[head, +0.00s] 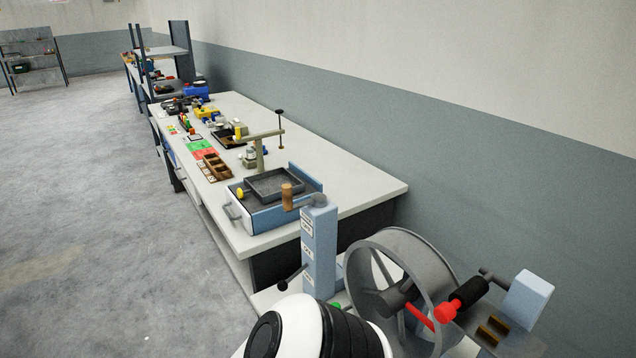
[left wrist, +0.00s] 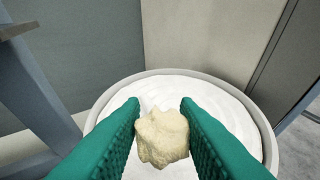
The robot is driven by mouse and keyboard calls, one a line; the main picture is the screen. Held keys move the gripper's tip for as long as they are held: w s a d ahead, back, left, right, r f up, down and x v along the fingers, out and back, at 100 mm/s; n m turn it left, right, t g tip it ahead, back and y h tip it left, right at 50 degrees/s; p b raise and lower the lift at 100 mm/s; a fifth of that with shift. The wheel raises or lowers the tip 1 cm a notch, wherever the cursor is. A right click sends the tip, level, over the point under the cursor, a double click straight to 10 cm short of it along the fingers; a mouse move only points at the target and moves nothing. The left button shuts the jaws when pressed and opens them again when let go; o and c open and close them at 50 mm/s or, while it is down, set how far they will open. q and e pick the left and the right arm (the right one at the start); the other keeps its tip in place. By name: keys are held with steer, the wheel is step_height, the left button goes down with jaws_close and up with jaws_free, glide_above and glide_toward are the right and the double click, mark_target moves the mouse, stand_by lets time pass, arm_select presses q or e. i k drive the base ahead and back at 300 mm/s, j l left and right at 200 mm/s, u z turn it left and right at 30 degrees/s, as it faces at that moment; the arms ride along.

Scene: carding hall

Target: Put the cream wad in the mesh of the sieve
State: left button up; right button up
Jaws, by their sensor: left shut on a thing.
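The cream wad (left wrist: 163,138) is a lumpy pale piece between the green fingers of my left gripper (left wrist: 160,115) in the left wrist view. The gripper is shut on it. Behind it is a round pale-rimmed tub (left wrist: 262,122) with white contents; I cannot tell whether the wad touches them. In the head view, a dark square frame with a grey mesh-like floor (head: 274,184) looks like the sieve. It sits on a blue and white box (head: 268,217) on the bench, and its floor looks empty. Neither gripper shows in the head view.
A long pale bench (head: 345,186) runs along the wall with a brown divided tray (head: 216,168) and other small items. A blue post (head: 320,245) with a wooden-knobbed lever and a grey drum (head: 405,262) stand in front. Open floor (head: 110,220) lies left.

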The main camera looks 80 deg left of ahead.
mark_target(273, 186)
steer(key=k+j+u, duration=0.1)
steer(key=j+u, duration=0.2)
steer(key=u, duration=0.15)
steer(key=j+u, duration=0.7)
steer(key=u, duration=0.2)
steer(key=j, duration=0.4)
steer(key=i+j+u, duration=0.1)
steer(key=j, duration=0.3)
steer(key=i+j, duration=0.1)
steer(key=j, duration=0.3)
steer(key=i+j+u, duration=0.1)
steer(key=j, duration=0.25)
steer(key=i+j, duration=0.1)
steer(key=j, duration=0.3)
steer(key=u, duration=0.05)
